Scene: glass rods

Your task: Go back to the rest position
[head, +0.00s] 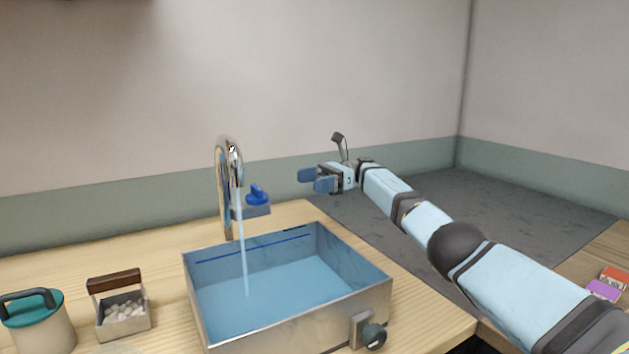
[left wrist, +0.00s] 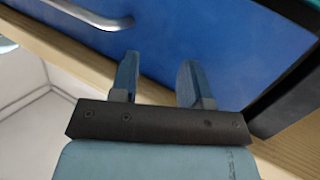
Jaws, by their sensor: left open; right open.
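My right gripper (head: 318,181) is at the end of my outstretched right arm, to the right of the blue tap handle (head: 257,194) and behind the sink basin (head: 345,303). It is open, and I see nothing between its blue fingers. My left gripper (left wrist: 158,80) shows only in the left wrist view. Its two blue fingers are apart with nothing held between them, in front of a blue panel (left wrist: 220,40). The faucet (head: 228,160) is running, and a stream of water falls into the basin, which has water in it.
A teal-lidded canister (head: 42,325) and a small wooden-handled box of pale stones (head: 126,312) stand left of the basin. A dark knob (head: 373,336) sticks out at the basin's front. Orange and purple packets (head: 604,290) lie far right. A metal handle (left wrist: 85,14) is on the blue panel.

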